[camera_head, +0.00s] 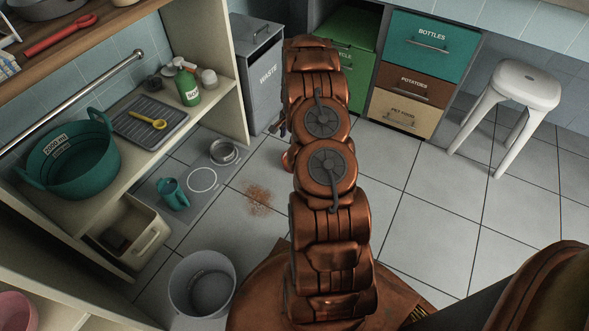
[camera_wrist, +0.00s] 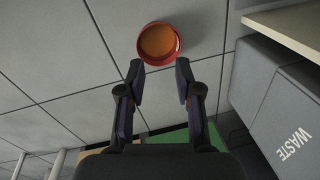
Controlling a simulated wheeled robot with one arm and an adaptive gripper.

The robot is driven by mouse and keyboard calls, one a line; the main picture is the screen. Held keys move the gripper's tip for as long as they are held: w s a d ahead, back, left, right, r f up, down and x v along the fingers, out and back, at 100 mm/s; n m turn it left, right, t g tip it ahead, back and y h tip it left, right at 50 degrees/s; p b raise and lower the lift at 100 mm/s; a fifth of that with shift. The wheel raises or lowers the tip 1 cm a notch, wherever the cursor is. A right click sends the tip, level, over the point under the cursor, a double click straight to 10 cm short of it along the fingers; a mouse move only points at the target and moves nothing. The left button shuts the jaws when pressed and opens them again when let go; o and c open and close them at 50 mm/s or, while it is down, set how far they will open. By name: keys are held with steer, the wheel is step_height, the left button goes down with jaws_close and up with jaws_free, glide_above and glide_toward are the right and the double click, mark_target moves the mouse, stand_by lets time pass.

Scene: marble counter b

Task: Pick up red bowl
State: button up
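The red bowl (camera_wrist: 159,43) stands on the grey tiled floor in the wrist view, with an orange-brown inside. My gripper (camera_wrist: 160,72) is open, its two dark fingers apart and pointing toward the bowl. The fingertips lie near the bowl's lower edge in the picture, with nothing held between them. I cannot tell how far above the floor they are. In the head view my copper arm blocks the bowl and most of the gripper.
A grey waste bin (camera_head: 257,70) stands beside the arm; it also shows in the wrist view (camera_wrist: 285,110). Drawers (camera_head: 415,75), a white stool (camera_head: 515,90) and a grey bucket (camera_head: 202,283) stand around. A brown spill (camera_head: 258,198) marks the floor.

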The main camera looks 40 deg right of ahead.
steer(key=s+d+f+m+b, duration=0.1)
steer(key=d+f+b, duration=0.1)
steer(key=f, duration=0.4)
steer(key=s+d+f+m+b, duration=0.1)
steer(key=d+f+b, duration=0.1)
steer(key=f, duration=0.4)
steer(key=s+d+f+b, duration=0.1)
steer(key=d+f, duration=0.2)
steer(key=f, duration=0.4)
steer(key=shift+s+d+m+h+b, duration=0.15)
steer(key=shift+s+m+h+b, duration=0.15)
steer(key=shift+m+b, duration=0.1)
steer(key=shift+w+f+b, duration=0.3)
steer(key=shift+f+b, duration=0.25)
steer(key=shift+f, duration=0.4)
steer(key=shift+w+f+b, duration=0.25)
steer(key=shift+f+b, duration=0.3)
steer(key=shift+f, duration=0.35)
steer(key=shift+w+f+b, duration=0.3)
steer(key=shift+f+b, duration=0.25)
steer(key=shift+f, duration=0.4)
steer(key=shift+r, duration=0.1)
steer(key=shift+c, duration=0.4)
jaws_close()
